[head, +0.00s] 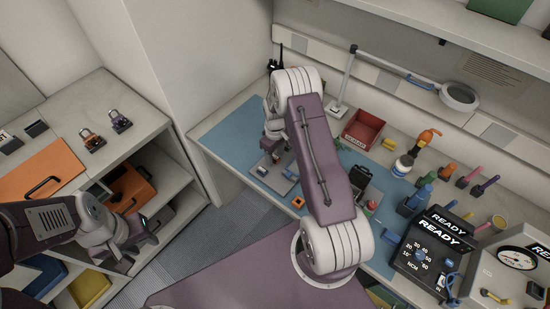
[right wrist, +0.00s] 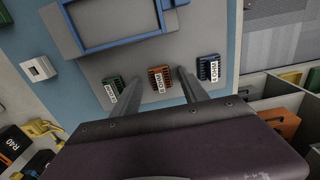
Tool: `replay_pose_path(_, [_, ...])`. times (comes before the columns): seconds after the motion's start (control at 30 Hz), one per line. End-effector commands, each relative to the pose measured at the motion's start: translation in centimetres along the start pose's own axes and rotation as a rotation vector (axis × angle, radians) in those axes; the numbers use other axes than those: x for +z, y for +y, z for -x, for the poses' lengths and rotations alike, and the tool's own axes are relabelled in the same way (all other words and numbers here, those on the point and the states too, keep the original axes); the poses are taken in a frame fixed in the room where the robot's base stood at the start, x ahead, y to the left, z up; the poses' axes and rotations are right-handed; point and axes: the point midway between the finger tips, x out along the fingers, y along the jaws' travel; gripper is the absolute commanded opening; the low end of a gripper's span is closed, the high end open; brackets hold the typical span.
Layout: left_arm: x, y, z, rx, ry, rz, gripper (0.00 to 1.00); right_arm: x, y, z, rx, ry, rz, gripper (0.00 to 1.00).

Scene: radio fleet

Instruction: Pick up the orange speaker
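The orange speaker (right wrist: 160,80) is a small ribbed block with a white label, lying on a grey board (right wrist: 110,65) in the right wrist view. A green speaker (right wrist: 113,89) lies left of it and a blue speaker (right wrist: 208,68) right of it. My right gripper (right wrist: 161,75) is open, its two fingers showing on either side of the orange speaker. I cannot tell how far above it they are. In the head view my right gripper (head: 270,142) is over the bench, partly hidden by my arm. My left gripper (head: 135,244) is by the left shelves, fingers unclear.
A blue frame (right wrist: 120,22) is on the board beyond the speakers. On the bench are a red bin (head: 363,130), a black radio (head: 360,176), several coloured tools and a READY tester (head: 430,250). The left shelf unit (head: 95,90) holds padlocks and orange cases.

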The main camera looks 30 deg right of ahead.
Motion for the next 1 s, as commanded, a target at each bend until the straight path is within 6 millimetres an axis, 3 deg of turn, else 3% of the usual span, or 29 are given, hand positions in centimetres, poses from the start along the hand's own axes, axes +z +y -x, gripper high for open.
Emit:
replay_pose_path(0.03, [0.0,0.0,0.0,0.000,0.000,0.000,0.36,0.0,0.0,0.0,0.000,0.000,0.000,0.36])
replay_pose_path(0.17, [0.0,0.0,0.0,0.000,0.000,0.000,0.36,0.0,0.0,0.0,0.000,0.000,0.000,0.00])
replay_pose_path(0.53, [0.0,0.0,-0.2,0.000,0.000,0.000,0.36,-0.1,0.1,0.5,0.001,0.002,0.000,0.00])
replay_pose_path(0.77, [0.1,0.0,-1.1,0.000,0.000,0.000,0.36,-0.1,0.1,4.1,0.003,0.004,0.000,0.00])
replay_pose_path(1.0, [0.2,0.0,-1.9,0.000,0.000,0.000,0.36,5.4,-1.5,7.4,0.002,0.002,-0.004,0.00])
